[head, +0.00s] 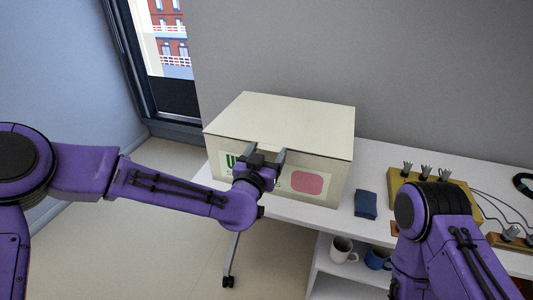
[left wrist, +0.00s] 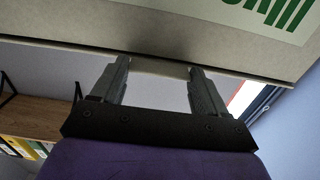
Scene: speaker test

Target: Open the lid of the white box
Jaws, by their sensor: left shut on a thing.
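The white box (head: 330,172) stands on the white table with its lid (head: 290,118) lying flat and closed on top. Its front carries green lettering and a pink patch, partly hidden by my left gripper (head: 266,153). That gripper is at the lid's front edge, its two fingers pointing up at it. In the left wrist view the fingers (left wrist: 158,68) stand apart with a pale piece between them, at the edge of the box (left wrist: 150,30). They are shut on the lid's front part. My right arm shows at the right, but its gripper is out of view.
A dark blue folded cloth (head: 366,204) lies right of the box. A yellow board (head: 404,180) with plugs and cables is farther right. Mugs (head: 342,249) stand on the shelf below the white table (head: 376,155). A wall is close behind the box.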

